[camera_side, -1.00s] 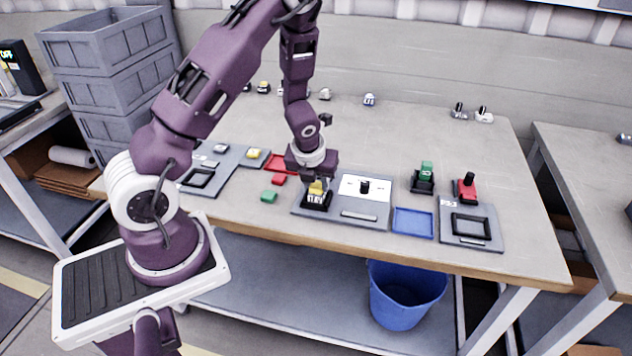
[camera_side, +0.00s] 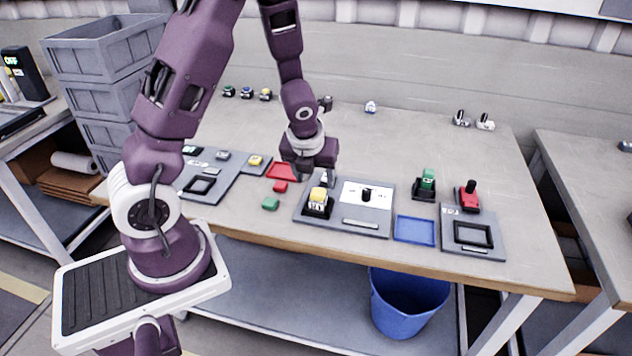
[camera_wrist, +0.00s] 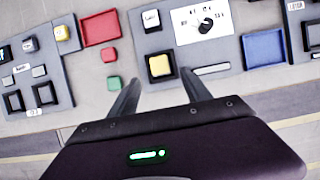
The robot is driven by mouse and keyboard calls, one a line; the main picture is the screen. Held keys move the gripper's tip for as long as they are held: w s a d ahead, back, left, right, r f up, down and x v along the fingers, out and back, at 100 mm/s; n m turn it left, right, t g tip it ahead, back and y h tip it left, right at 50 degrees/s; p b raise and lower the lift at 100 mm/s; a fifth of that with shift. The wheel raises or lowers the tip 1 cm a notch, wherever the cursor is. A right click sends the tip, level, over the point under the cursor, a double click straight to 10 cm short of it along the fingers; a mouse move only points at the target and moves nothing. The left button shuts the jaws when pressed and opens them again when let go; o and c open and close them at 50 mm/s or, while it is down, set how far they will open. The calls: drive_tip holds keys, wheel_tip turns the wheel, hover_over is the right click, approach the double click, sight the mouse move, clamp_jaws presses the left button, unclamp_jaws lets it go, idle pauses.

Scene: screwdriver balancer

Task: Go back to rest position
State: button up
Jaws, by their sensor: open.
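My gripper (camera_side: 322,176) hangs above the table, just behind the grey station panel (camera_side: 372,228). In the wrist view my gripper (camera_wrist: 158,92) shows its two dark fingers spread apart with nothing between them. A yellow block (camera_side: 318,195) sits in a black holder on the left of that panel; it also shows in the wrist view (camera_wrist: 160,66), ahead of the fingers and apart from them. A black knob (camera_side: 366,194) stands on the white plate of the same panel.
A red tray (camera_side: 281,171), a small red block (camera_side: 280,187) and a green block (camera_side: 270,204) lie left of the panel. A blue tray (camera_side: 415,231) and a right panel (camera_side: 473,251) lie to the right. The table's back middle is mostly clear.

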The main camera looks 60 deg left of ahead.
drive_tip(key=s+d+r+n+t+h, duration=0.1)
drive_tip(key=s+d+r+n, duration=0.1)
drive_tip(key=d+r+n, duration=0.35)
drive_tip(key=s+d+r+n, duration=0.2)
drive_tip(key=s+r+n, duration=0.1)
drive_tip(key=r+n, duration=0.55)
drive_tip(key=s+d+r+n+h, duration=0.1)
drive_tip(key=s+d+r+n, duration=0.2)
drive_tip(key=s+n, duration=0.3)
drive_tip(key=s+d+r+n+t+h, duration=0.1)
drive_tip(key=s+d+r+n, duration=0.3)
drive_tip(key=s+n, duration=0.3)
drive_tip(key=shift+s+d, duration=0.25)
drive_tip(key=shift+d, duration=0.6)
drive_tip(key=shift+r, duration=0.1)
drive_tip(key=shift+c, duration=0.5)
